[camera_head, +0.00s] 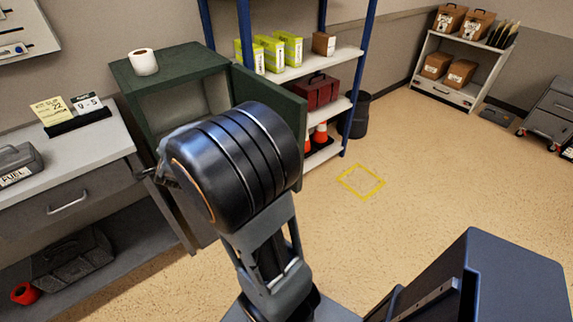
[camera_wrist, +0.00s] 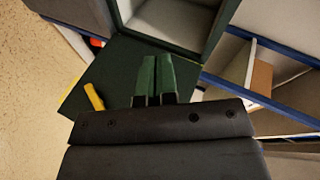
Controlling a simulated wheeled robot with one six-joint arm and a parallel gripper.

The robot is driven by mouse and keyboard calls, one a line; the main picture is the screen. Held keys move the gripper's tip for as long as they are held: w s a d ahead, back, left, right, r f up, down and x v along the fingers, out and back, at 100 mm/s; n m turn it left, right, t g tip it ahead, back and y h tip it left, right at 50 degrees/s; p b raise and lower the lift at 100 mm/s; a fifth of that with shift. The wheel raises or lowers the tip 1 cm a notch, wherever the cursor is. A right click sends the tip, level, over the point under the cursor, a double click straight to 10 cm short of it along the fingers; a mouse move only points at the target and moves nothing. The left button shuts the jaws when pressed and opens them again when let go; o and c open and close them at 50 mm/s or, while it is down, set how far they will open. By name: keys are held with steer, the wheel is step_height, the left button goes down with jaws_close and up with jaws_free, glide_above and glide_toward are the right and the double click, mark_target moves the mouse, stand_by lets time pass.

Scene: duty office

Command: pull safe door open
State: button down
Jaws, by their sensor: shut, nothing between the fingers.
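The green safe (camera_head: 172,62) stands by the left wall, with a pale inside. Its door (camera_head: 284,97) stands open, swung out to the right side of the opening. In the wrist view the safe's frame (camera_wrist: 212,40) is at the top, and the dark green door (camera_wrist: 92,78) spreads to the lower left. A short yellow bar (camera_wrist: 94,96) shows against the door. My gripper (camera_wrist: 156,60) is shut and empty, its green fingers together in front of the door and safe opening. My wrist hides part of the door and opening in the head view; touch with the door cannot be told.
A toilet roll (camera_head: 143,62) stands on the safe. A desk (camera_head: 95,150) is at left. A blue-framed shelf (camera_head: 340,60) with boxes, a red toolbox (camera_head: 314,91) and cones is behind the door. The floor at right is clear around a yellow square (camera_head: 361,181).

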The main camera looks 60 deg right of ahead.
steer(key=s+d+f+m+g+h+b, duration=0.2)
steer(key=s+d+f+m+g+h, duration=0.3)
steer(key=d+f+m, duration=0.4)
steer(key=s+d+f+m+g+h+b, duration=0.3)
steer(key=s+d+f+m+g+h, duration=0.25)
steer(key=s+m+g, duration=0.45)
steer(key=s+d+g+p, duration=0.1)
steer(key=s+d, duration=0.3)
steer(key=d, duration=0.9)
steer(key=shift+d+r+n+y, duration=0.3)
steer(key=shift+r+n+y, duration=0.05)
steer(key=shift+n, duration=0.05)
